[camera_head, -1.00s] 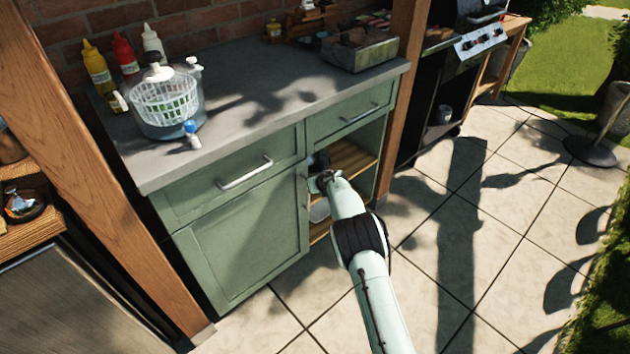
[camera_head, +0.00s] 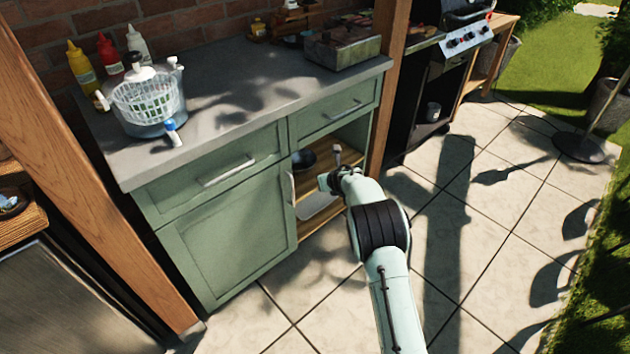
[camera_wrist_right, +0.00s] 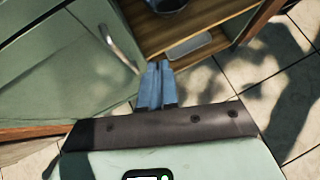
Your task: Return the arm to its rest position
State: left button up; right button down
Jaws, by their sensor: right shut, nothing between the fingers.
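My right arm comes in from the bottom of the head view, and its gripper (camera_head: 330,178) is in front of the open part of a green cabinet (camera_head: 235,225). In the right wrist view the blue fingers of the right gripper (camera_wrist_right: 157,82) are closed together with nothing between them. They point toward the open shelf and appear clear of the cabinet. My left gripper is not in view.
A dark bowl (camera_head: 303,160) is on the upper shelf and a pale tray (camera_head: 318,205) lies lower. A colander (camera_head: 147,100) and bottles stand on the counter (camera_head: 235,90). A wooden post (camera_head: 386,110) and a grill (camera_head: 440,80) are right. Paving (camera_head: 480,230) is open.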

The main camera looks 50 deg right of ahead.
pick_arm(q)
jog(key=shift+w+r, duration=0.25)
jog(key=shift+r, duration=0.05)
pick_arm(e)
jog(key=shift+s+d+r, duration=0.15)
jog(key=shift+s+r, duration=0.5)
jog(key=shift+s, duration=0.25)
